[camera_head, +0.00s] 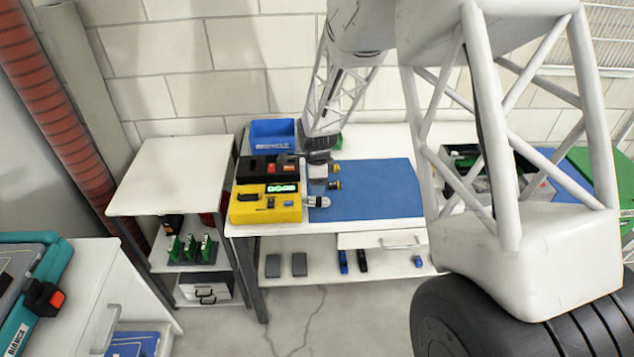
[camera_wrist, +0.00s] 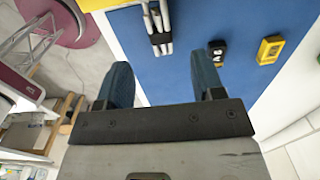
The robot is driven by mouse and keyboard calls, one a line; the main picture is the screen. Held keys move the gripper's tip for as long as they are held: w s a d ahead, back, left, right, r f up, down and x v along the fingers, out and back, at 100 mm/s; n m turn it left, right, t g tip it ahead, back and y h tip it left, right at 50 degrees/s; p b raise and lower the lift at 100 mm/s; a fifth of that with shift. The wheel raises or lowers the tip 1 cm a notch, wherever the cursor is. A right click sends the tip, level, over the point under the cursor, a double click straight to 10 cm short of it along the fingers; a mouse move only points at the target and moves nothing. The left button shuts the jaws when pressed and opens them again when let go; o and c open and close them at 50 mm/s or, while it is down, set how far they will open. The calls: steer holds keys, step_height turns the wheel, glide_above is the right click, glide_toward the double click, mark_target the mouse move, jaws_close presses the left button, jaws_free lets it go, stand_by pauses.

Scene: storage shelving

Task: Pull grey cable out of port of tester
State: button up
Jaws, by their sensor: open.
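The tester is the yellow box (camera_head: 265,205) with a lit green display at the left of the bench. A short grey cable (camera_head: 317,201) lies at its right side on the blue mat; its end at the tester is too small to make out. In the wrist view a bundled grey cable with black bands (camera_wrist: 158,28) lies beyond the fingertips, beside a yellow edge at the top. My gripper (camera_head: 318,178) is above the mat's left part, behind the cable. In the wrist view my gripper (camera_wrist: 163,80) is open, with nothing between its fingers.
The blue mat (camera_head: 375,190) is mostly clear on the right. A black connector (camera_wrist: 217,50) and a yellow block (camera_wrist: 270,48) lie on it near the gripper. A black case (camera_head: 257,168) and a blue bin (camera_head: 272,134) stand behind the tester.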

mark_target(317, 199)
steer(key=shift+f, duration=0.2)
steer(key=shift+f, duration=3.7)
steer(key=c, duration=1)
steer(key=shift+d, duration=2.75)
steer(key=shift+s+f, duration=0.1)
steer(key=shift+f, duration=0.45)
